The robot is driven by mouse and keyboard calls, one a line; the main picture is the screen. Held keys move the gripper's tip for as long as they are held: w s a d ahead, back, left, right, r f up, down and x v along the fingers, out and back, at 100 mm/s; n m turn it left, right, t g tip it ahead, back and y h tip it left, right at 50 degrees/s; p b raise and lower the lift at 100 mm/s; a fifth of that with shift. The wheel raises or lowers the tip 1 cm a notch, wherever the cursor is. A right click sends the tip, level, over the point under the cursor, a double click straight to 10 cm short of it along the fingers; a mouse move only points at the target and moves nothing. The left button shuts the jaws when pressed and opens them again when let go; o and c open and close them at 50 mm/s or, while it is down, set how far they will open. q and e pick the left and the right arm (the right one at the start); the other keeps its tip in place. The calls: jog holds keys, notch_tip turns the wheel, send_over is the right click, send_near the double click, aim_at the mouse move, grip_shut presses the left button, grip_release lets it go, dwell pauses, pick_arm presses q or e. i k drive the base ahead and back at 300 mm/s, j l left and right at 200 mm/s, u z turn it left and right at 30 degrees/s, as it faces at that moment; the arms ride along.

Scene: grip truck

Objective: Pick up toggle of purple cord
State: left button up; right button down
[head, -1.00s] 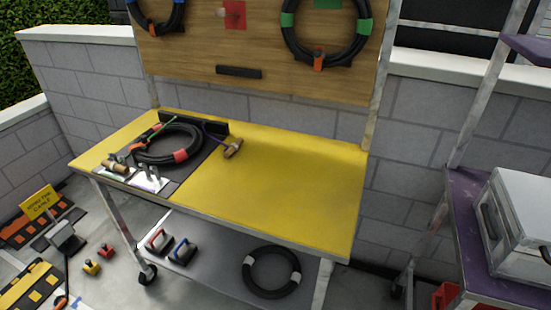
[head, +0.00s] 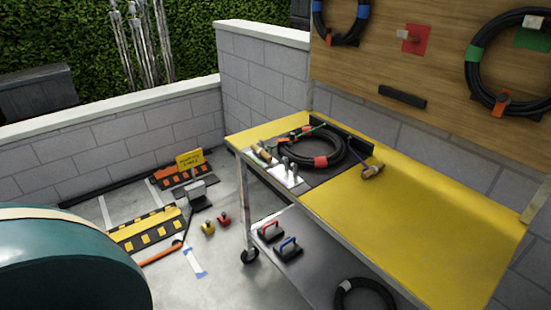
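The purple cord (head: 353,156) is a thin short line on the yellow workbench (head: 420,215), running from beside the black bar toward a wooden toggle. Its toggle (head: 373,171) is a light brown cylinder with a darker end, lying on the yellow top to the right of the coiled black cable (head: 344,154). A similar wooden toggle (head: 264,153) lies at the left end of the bench. A green cord (head: 312,130) lies over the back of the coil. Neither of my grippers is in view.
A black bar (head: 342,136) stands behind the coil. Metal pegs (head: 287,167) stand on a white plate at the bench front. The bench's right half is clear. Two handled tools (head: 287,248) and another coil (head: 365,283) lie on the lower shelf. Cable ramps (head: 145,230) lie on the floor.

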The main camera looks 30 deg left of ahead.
aim_at(373, 170)
jog(key=i+j, duration=0.2)
jog(key=j, duration=0.15)
jog(key=i+j, duration=0.15)
jog(key=j, duration=0.25)
jog(key=i+j+z, duration=0.1)
jog(key=j, duration=0.25)
jog(key=i+j, duration=0.25)
jog(key=j, duration=0.15)
jog(key=i+j, duration=0.2)
jog(key=j, duration=0.15)
jog(key=k, duration=0.5)
jog(key=i, duration=0.5)
